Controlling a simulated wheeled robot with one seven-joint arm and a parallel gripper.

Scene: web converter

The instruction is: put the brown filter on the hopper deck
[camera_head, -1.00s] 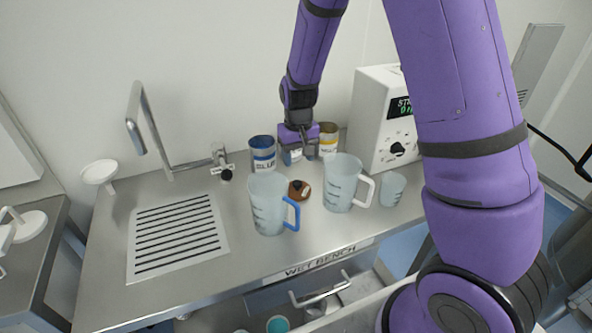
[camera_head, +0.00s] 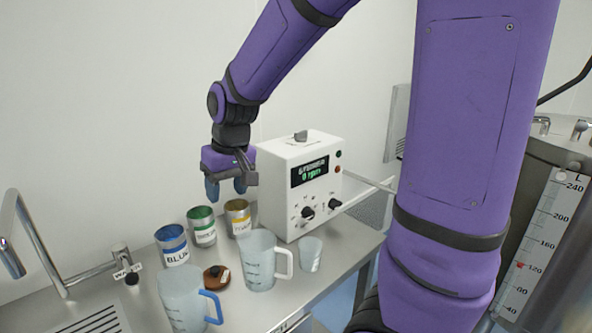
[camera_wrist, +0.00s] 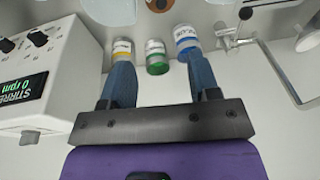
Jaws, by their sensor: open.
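A small brown round piece with a dark knob (camera_head: 216,277) lies on the bench between the jugs and cans; it may be the brown filter, though I cannot be sure. A brown piece (camera_wrist: 158,5) also shows, cut off, at the top of the wrist view. My gripper (camera_head: 226,188) is open and empty, raised above the cans and left of the white control box. In the wrist view its blue fingers (camera_wrist: 160,75) stand wide apart with nothing between them. I cannot identify the hopper deck in these views.
Blue (camera_head: 172,246), green (camera_head: 203,228) and yellow (camera_head: 238,218) labelled cans stand along the wall. Two measuring jugs (camera_head: 186,300) (camera_head: 259,262) and a small beaker (camera_head: 310,255) stand in front. The white control box (camera_head: 297,190) is behind; a scaled tank (camera_head: 545,235) stands right.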

